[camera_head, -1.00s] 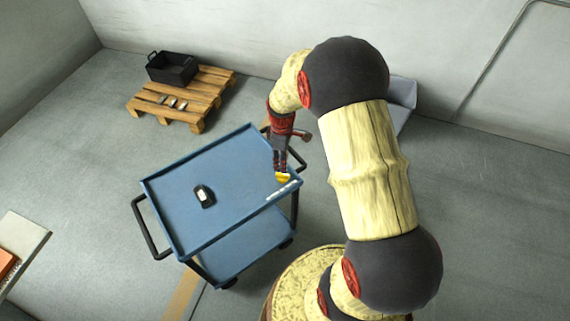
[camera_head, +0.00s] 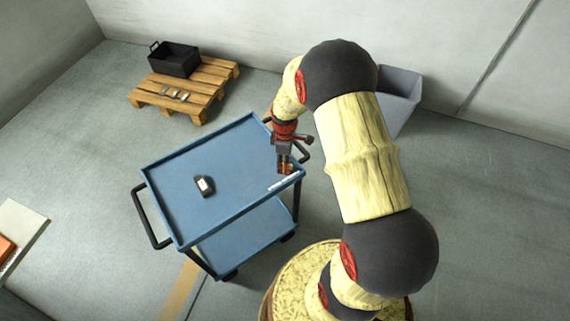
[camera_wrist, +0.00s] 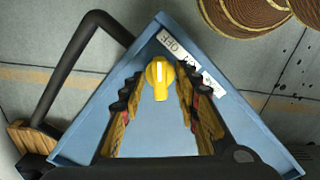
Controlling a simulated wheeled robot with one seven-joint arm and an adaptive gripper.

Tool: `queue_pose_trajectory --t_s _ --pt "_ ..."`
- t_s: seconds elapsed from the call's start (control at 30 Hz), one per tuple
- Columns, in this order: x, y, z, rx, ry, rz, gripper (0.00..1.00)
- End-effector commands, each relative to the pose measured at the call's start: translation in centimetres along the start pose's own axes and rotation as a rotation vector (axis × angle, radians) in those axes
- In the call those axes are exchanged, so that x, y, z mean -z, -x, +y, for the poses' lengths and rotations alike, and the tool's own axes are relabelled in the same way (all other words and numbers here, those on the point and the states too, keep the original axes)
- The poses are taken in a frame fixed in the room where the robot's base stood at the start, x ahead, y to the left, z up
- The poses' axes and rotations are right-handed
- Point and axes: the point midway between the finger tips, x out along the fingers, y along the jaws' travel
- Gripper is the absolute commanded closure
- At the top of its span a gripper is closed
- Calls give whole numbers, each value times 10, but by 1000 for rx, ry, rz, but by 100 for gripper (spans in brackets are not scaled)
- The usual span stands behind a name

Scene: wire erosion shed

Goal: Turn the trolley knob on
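The yellow trolley knob (camera_wrist: 159,86) sits near a corner of the blue trolley's (camera_head: 225,150) top tray. A white line on it points up the wrist picture, towards the "OFF" end of a white label strip (camera_wrist: 172,43); the strip's other end is partly covered by a finger. My gripper (camera_wrist: 157,80) is open, one finger on each side of the knob with gaps showing. In the head view my gripper (camera_head: 285,168) is over that corner and hides the knob. I cannot tell how high the fingertips are above the tray.
A small dark device (camera_head: 204,186) lies on the tray. The trolley has a black push handle (camera_head: 150,222). Behind stand a wooden pallet (camera_head: 190,88) with a black crate (camera_head: 174,58), and a grey bin (camera_head: 400,92). The floor around is mostly clear.

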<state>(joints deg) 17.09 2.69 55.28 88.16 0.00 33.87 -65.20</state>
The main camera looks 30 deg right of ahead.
Motion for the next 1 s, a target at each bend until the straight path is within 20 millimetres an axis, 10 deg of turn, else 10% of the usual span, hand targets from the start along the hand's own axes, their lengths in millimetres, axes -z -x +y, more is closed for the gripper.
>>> queue_pose_trajectory --t_s 1.0 --pt "0 1 0 0 -1 0 100"
